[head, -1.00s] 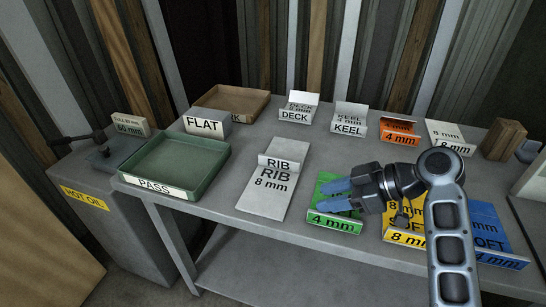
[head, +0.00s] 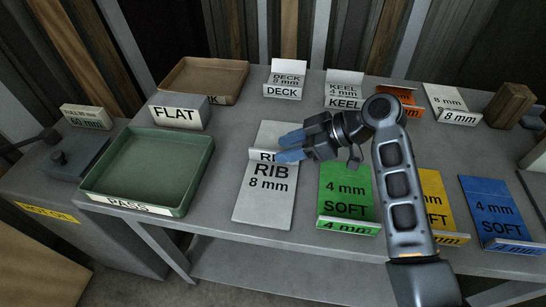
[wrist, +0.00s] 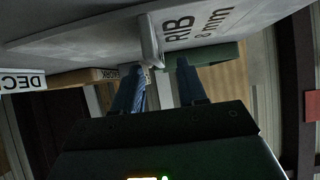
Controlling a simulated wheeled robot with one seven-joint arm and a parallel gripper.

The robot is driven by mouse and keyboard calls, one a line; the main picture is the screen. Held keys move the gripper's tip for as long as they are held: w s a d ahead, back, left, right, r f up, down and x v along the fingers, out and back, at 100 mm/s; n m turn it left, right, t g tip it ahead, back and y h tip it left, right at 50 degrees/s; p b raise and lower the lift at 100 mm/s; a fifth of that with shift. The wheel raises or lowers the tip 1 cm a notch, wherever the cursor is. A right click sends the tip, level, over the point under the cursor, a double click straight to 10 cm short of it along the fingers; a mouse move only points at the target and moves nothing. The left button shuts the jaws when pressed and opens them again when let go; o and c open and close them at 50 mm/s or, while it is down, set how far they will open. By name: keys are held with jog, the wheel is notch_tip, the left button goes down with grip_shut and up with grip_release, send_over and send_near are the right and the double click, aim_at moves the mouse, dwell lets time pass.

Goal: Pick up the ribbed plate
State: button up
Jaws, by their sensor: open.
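The ribbed plate (head: 264,192) is a pale grey plate marked RIB 8 mm, lying flat on the table with an upright rib across its middle. My gripper (head: 287,147) is open, its blue fingers over the plate at the rib and hiding part of the rib's label. In the wrist view the plate (wrist: 95,38) appears upside down along the top. Its rib (wrist: 150,40) points in between the two spread fingertips (wrist: 160,72). I cannot tell whether either finger touches it.
A green PASS tray (head: 187,206) stands at left, with a FLAT block (head: 180,112) and brown tray (head: 201,62) behind. Green (head: 346,190), yellow (head: 434,200) and blue (head: 492,198) SOFT plates lie to the right. DECK (head: 286,78) and KEEL (head: 343,88) plates stand behind.

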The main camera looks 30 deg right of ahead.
aim_at(276, 151)
jog(key=shift+p+x, duration=0.4)
jog(key=shift+x, duration=1.75)
jog(key=shift+d+f, duration=0.15)
grip_shut()
jog(key=shift+w, duration=0.1)
